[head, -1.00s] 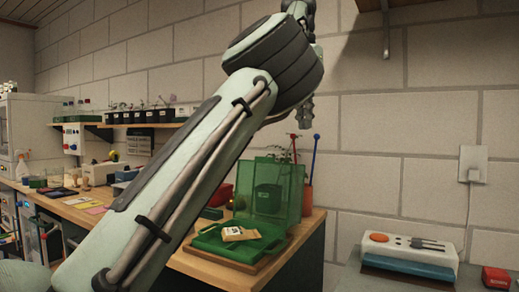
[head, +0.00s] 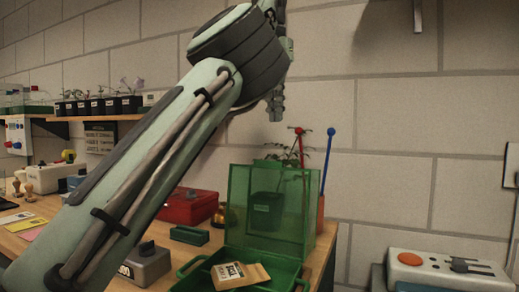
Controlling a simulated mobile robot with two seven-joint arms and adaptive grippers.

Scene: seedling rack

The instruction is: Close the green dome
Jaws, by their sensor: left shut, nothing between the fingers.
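The green dome (head: 297,207) is a see-through green lid standing open, upright at the back of a green tray (head: 190,283) with handles. A paper packet (head: 240,276) lies in the tray. My left arm crosses the head view from the lower left, and its gripper (head: 276,118) hangs fingers down, high in front of the wall. In the picture it is above the dome and clear of it. The gripper is shut and empty. Part of its wrist is hidden behind the arm. My right gripper does not show.
A potted plant (head: 266,207) shows through the dome. Red and blue rods (head: 329,160) rise behind it from an orange-red holder. A red box (head: 188,206), a small green block (head: 190,235) and a grey box (head: 145,264) stand left of the tray. A white device (head: 447,270) is at right.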

